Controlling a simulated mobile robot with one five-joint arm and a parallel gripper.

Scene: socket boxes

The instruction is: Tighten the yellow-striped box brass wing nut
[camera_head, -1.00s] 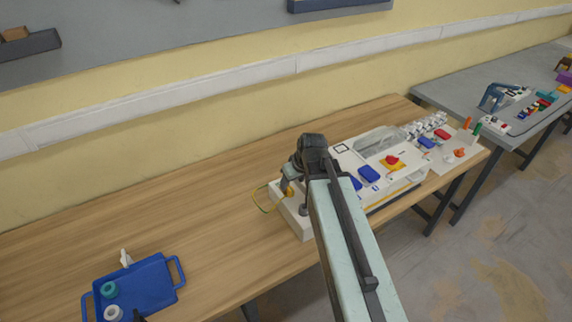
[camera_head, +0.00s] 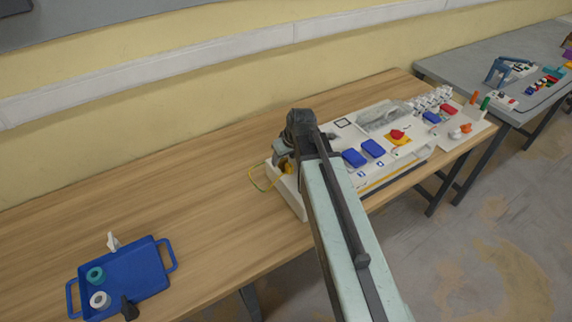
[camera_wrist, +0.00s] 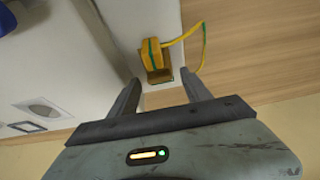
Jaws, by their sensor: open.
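In the wrist view my gripper (camera_wrist: 160,77) is open, its two fingers apart with nothing between them. Just beyond the fingertips a yellow piece with a green stripe (camera_wrist: 152,54) sits at a brass-coloured block (camera_wrist: 159,76) on the end of the white box (camera_wrist: 100,28). A yellow-green wire (camera_wrist: 190,34) runs from it to the right. I cannot make out wing shapes on the brass part. In the head view the white box (camera_head: 345,126) has a yellow stripe (camera_head: 385,178) along its front. My gripper is over its left end, mostly hidden behind my arm.
A blue tray (camera_head: 140,270) lies on the bench's left side. Bare wood (camera_head: 190,190) lies between tray and box. A grey table (camera_head: 470,68) stands at the right.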

